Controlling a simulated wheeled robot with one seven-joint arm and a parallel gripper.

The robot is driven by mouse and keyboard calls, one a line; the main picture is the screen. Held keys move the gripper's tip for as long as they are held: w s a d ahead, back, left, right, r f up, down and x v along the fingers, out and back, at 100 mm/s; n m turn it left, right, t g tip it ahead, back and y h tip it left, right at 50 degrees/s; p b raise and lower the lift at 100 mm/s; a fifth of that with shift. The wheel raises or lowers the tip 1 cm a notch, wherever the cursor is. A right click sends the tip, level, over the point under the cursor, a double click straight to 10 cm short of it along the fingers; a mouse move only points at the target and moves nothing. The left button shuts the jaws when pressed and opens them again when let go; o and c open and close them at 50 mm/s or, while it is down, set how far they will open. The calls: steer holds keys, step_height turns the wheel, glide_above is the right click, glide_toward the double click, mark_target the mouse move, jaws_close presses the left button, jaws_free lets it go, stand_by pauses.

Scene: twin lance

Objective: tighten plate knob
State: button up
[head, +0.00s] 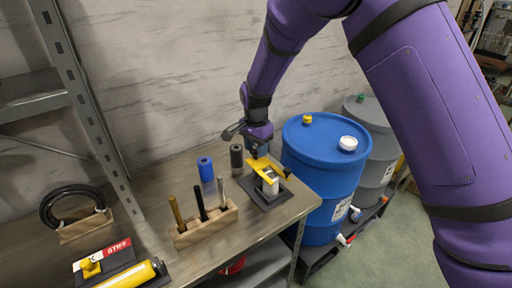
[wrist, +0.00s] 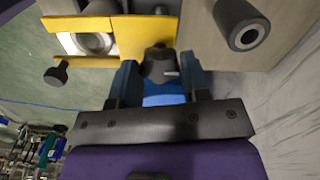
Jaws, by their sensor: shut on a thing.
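A yellow plate fixture (head: 262,167) with a light cylindrical part stands on a dark base (head: 273,196) near the table's right end. In the wrist view the yellow plate (wrist: 146,37) spans the top, with a round metal part (wrist: 93,42) in its left opening. My gripper (head: 256,153) is at the plate's back end. In the wrist view its fingers are shut on a dark plate knob (wrist: 158,62) at the plate's edge. A second black knob (wrist: 58,74) sticks out at the left, apart from my fingers. My gripper hides the held knob in the head view.
A blue cylinder (head: 206,169) and a dark grey cylinder (head: 236,156) stand left of the fixture. A wooden block (head: 207,227) with several upright tools is in front. A blue drum (head: 323,160) stands right of the table. A shelf post (head: 92,105) rises at the left.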

steer(key=shift+w, duration=0.1)
steer(key=o, duration=0.9)
steer(key=shift+r, duration=0.1)
step_height(320, 180, up, 11)
steer(key=shift+f, duration=0.15)
steer(key=shift+d, duration=0.1)
